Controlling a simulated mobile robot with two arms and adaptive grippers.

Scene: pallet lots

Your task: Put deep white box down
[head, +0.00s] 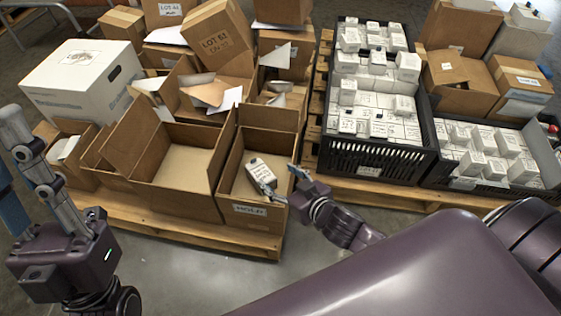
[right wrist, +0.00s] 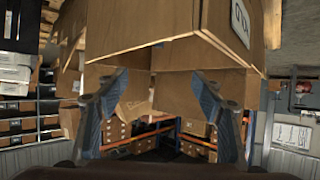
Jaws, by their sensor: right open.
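The deep white box (head: 262,173) is a small white carton with dark print and a dark spot on top. In the head view it shows inside the open brown carton labelled HOLD (head: 256,210), looking slightly tilted. I cannot tell whether it rests on the carton's floor. My right gripper (head: 284,182) is open at the carton's right front side, its fingertips close to the white box. In the right wrist view the fingers of the right gripper (right wrist: 155,105) are spread, with nothing seen between them but cartons behind. My left gripper (head: 48,190) is partly in view at the left edge.
A wider open carton (head: 180,165) stands left of the HOLD carton on the wooden pallet (head: 200,238). A big white carton (head: 82,80) is behind left. Black crates (head: 372,160) of small white boxes stand on the right pallet. Bare floor lies in front.

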